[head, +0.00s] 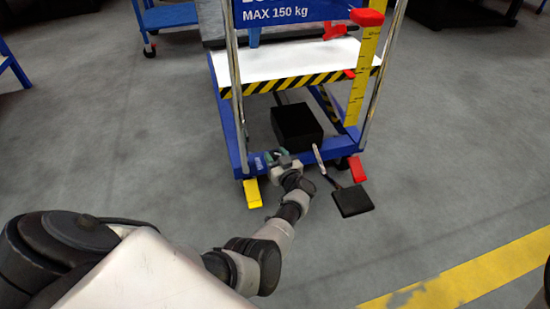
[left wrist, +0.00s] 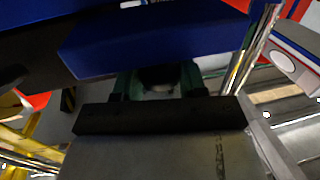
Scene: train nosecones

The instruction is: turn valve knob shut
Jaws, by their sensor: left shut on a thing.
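My left gripper (head: 279,158) reaches to the low front edge of a blue trolley (head: 240,160). In the left wrist view, the dark green fingers of my left gripper (left wrist: 158,88) point in under a blue beam (left wrist: 155,40). They are shut on a dark rounded thing (left wrist: 158,75), which looks like the valve knob. Its far side and any marking on it are hidden by shadow, the beam and the fingers. In the head view the knob cannot be made out behind the gripper. My right gripper is not in view.
A black box (head: 297,126) sits low inside the trolley. A black pedal (head: 352,200) juts out at front right, beside a red foot (head: 357,168). A yellow foot (head: 252,193) is at front left. The grey floor in front is mostly clear.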

